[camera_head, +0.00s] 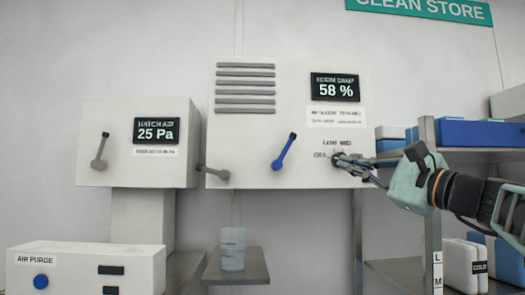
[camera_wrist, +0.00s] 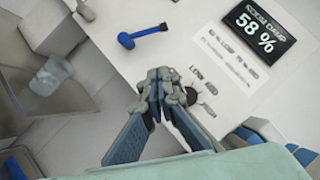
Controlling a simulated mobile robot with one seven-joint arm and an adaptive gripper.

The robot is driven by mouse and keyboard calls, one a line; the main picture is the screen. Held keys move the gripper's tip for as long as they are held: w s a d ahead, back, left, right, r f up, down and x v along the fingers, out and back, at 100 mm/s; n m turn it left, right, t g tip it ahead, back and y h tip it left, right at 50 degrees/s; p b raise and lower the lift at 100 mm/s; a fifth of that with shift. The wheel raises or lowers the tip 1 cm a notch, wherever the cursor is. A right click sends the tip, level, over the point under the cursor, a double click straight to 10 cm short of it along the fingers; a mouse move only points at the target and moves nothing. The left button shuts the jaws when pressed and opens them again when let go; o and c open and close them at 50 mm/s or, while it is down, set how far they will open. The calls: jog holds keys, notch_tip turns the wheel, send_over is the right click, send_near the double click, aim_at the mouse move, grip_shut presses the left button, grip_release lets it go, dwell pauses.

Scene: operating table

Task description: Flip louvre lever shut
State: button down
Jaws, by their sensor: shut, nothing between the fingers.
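The louvre slats (camera_head: 245,90) are on the front of the right wall box. Below them a blue lever with a dark tip (camera_head: 285,152) slants up to the right; it also shows in the wrist view (camera_wrist: 142,37). A grey lever (camera_head: 213,172) lies almost level at the box's lower left corner. No label shows which lever works the louvre. My gripper (camera_head: 344,159) is shut and empty, right of the blue lever, at a dark knob marked LOW and MED. In the wrist view my fingertips (camera_wrist: 160,80) partly overlap the area beside this knob (camera_wrist: 192,96); contact is unclear.
A left wall box (camera_head: 110,120) reads 25 Pa and carries another grey lever (camera_head: 99,152). A humidity display (camera_head: 336,88) reads 58 %. A clear cup (camera_head: 232,248) stands on a small shelf below. An AIR PURGE box (camera_head: 80,270) is front left. Shelves with boxes (camera_head: 478,133) stand right.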

aim_at(285, 150)
jog(key=p+x, duration=0.2)
jog(key=x, duration=0.2)
jog(key=s+a+p+x, duration=0.1)
jog(key=p+x, duration=0.1)
jog(key=x, duration=0.2)
jog(key=a+r+p+x, duration=0.1)
jog(key=p+x, duration=0.2)
jog(key=x, duration=0.1)
jog(key=shift+a+r, duration=0.15)
jog(key=shift+a, duration=0.1)
